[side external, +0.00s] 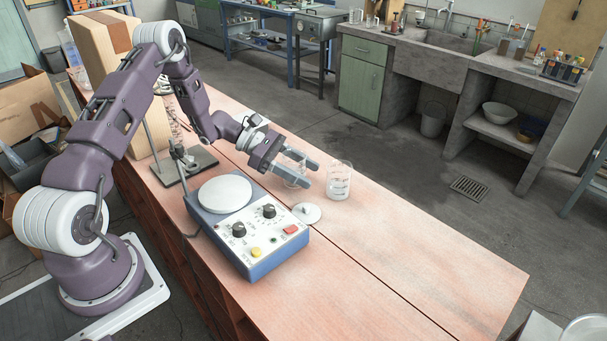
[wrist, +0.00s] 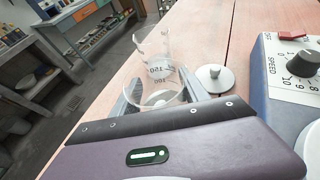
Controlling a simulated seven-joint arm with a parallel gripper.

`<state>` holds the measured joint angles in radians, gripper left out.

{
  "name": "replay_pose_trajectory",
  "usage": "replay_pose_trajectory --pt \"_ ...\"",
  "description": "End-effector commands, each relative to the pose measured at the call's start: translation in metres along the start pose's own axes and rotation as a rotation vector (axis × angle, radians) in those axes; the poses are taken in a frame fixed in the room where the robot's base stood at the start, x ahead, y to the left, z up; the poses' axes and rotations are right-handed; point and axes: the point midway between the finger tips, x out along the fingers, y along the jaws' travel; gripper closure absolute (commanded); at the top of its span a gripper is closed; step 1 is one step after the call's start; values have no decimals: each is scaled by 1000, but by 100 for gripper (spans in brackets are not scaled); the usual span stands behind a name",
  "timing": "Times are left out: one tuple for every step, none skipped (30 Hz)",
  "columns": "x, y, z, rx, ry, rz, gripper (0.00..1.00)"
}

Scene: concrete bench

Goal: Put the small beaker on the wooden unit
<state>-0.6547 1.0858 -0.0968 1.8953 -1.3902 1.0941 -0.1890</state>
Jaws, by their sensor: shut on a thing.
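The small clear beaker (side external: 294,174) is between the fingers of my gripper (side external: 303,169), which is shut on it. In the wrist view the beaker (wrist: 160,101) shows as clear glass between the fingers. I cannot tell whether its base touches the surface below. The wooden unit (side external: 400,258) has a long pinkish plank top with a dark seam, and it lies under my gripper; its top also shows in the wrist view (wrist: 203,38). A larger graduated clear beaker (side external: 339,181) stands upright on this top, just beyond my fingertips; it also shows in the wrist view (wrist: 154,55).
A blue-and-white stirrer hotplate (side external: 248,222) with knobs sits left of my gripper. A pale knobbed lid (side external: 307,213) lies between it and the larger beaker. The near right top is clear.

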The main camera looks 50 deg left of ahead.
Motion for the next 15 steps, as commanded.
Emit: replay_pose_trajectory --pt "3 0 -6 -1 -1 -1 100" --pt "4 0 -8 0 -1 -1 100" --pt "4 0 -8 1 -1 0 100" --pt "4 0 -7 2 -1 0 100" --pt "4 0 -7 2 -1 0 100" --pt "3 0 -7 2 -1 0 100" --pt "3 0 -7 2 -1 0 100" --pt "4 0 -7 1 -1 0 100" --pt "4 0 -8 1 -1 0 100" --pt "4 0 -9 1 -1 0 100" --pt "4 0 -10 1 -1 0 100" --pt "4 0 -10 1 -1 0 41" --pt "4 0 -10 1 -1 0 35" --pt "4 0 -10 1 -1 0 30" --pt "4 0 -10 1 -1 0 25"
